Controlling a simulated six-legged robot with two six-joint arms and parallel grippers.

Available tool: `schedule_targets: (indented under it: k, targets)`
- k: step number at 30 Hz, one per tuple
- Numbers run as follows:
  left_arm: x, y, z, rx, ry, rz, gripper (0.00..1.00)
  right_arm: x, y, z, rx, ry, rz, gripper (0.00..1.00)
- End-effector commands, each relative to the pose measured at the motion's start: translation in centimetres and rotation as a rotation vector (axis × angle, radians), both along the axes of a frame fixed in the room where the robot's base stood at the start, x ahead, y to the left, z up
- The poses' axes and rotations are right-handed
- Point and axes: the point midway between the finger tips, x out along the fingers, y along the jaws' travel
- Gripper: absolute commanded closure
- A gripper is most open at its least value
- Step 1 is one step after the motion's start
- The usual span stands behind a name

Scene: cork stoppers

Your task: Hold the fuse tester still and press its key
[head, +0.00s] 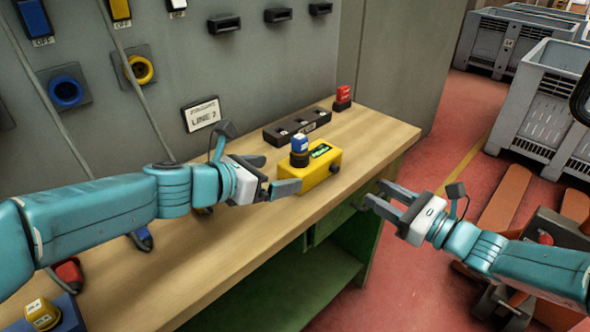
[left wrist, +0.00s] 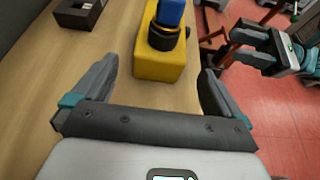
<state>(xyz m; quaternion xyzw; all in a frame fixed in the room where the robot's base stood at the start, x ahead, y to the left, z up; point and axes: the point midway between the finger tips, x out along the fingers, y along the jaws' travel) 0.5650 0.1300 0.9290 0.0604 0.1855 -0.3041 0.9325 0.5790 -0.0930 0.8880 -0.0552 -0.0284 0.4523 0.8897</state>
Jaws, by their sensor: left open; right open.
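The fuse tester (head: 322,168) is a yellow box on the wooden bench, with a green display (head: 320,150) and a black socket (head: 299,159) holding a blue-and-white fuse (head: 299,144). A dark round part (head: 307,169) shows on its front side; I cannot tell whether it is the key. My left gripper (head: 281,174) is open and empty just left of the tester. In the left wrist view the tester (left wrist: 158,69) lies ahead, between the finger directions. My right gripper (head: 377,192) is open and empty, right of the tester, beyond the bench's front edge.
A black slotted block (head: 284,134) lies behind the tester, with a red fuse in a holder (head: 343,97) further back. A yellow piece on a blue base (head: 68,316) stands at the near left. Grey crates (head: 550,95) and an orange pallet truck (head: 505,196) stand on the floor.

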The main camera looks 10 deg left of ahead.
Motion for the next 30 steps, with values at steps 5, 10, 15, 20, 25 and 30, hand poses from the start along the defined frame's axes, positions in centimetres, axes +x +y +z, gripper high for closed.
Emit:
schedule_targets:
  k: [5, 10, 15, 20, 25, 30]
  targets:
    - [2.7, -2.0, -1.5, 0.001, 0.002, -0.002, 0.0, 0.0, 0.0, 0.0, 0.0, 0.0, 0.0, 0.57]
    - [4.3, -3.2, -2.2, 0.001, 0.0, -0.001, 0.0, 0.0, 0.0, 0.0, 0.0, 0.0, 0.0, 0.57]
    - [4.9, -3.6, -2.5, 0.0, 0.0, 0.0, 0.0, 0.0, 0.0, 0.0, 0.0, 0.0, 0.0, 0.57]
    - [4.9, -3.6, -2.5, 0.0, 0.0, 0.001, 0.0, 0.0, 0.0, 0.0, -0.001, 0.001, 0.0, 0.57]
    - [4.9, -3.6, -2.5, 0.0, 0.0, 0.001, 0.29, 0.0, 0.0, 0.0, -0.001, 0.001, 0.0, 0.57]
    - [4.9, -3.6, -2.5, 0.0, 0.0, 0.0, 0.64, 0.0, 0.0, 0.0, -0.001, 0.001, 0.0, 0.74]
